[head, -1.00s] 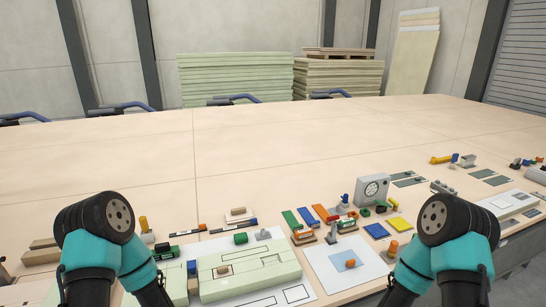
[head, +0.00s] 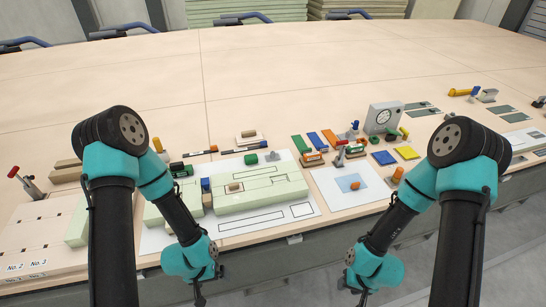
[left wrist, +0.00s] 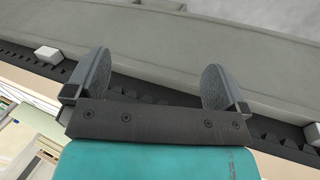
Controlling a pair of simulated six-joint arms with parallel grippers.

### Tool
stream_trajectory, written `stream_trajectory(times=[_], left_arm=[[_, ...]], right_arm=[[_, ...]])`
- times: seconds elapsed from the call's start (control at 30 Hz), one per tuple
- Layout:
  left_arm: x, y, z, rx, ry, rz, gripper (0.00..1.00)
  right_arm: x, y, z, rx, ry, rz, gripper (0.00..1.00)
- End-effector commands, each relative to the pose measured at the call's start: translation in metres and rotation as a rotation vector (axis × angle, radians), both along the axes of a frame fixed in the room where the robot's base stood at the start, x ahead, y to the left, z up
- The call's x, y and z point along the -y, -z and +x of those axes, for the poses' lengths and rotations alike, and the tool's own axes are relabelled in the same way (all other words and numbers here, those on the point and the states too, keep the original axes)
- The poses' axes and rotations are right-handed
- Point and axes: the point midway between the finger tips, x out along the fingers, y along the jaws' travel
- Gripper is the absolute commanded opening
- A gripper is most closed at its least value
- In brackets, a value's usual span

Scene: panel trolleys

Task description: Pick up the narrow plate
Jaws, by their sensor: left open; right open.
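Pale green panels (head: 262,190) with outlined slots lie on a white sheet near the table's front edge in the head view. I cannot tell which piece there is the narrow plate. My left gripper (left wrist: 157,85) is open and empty in the left wrist view, its two pads wide apart. In the head view it hangs below the table's front edge, apart from the panels. My right gripper (head: 362,291) also hangs in front of the table edge, small and partly hidden by its wrist. It is open, and nothing shows in it.
Coloured blocks (head: 322,140), a dial gauge box (head: 384,118) and a blue-and-white sheet (head: 335,196) with an orange knob lie to the right. The table's back half (head: 250,70) is clear.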

Motion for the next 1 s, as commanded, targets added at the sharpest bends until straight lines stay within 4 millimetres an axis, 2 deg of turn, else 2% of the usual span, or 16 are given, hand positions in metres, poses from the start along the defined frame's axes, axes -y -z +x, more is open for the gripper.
stream_trajectory(times=[0.27, 0.73, 1.0], left_arm=[[0.0, 0.0, 0.0, 0.0, 0.0, 0.0, 1.0], [0.0, 0.0, 0.0, 0.0, 0.0, 0.0, 0.56], [0.0, 0.0, 0.0001, 0.0, 0.0, 0.0, 0.54]], right_arm=[[0.0, 0.0, 0.0, 0.0, 0.0, 0.0, 0.43], [0.0, 0.0, 0.0, 0.0, 0.0, 0.0, 0.43], [0.0, 0.0, 0.0, 0.0, 0.0, 0.0, 0.43]])
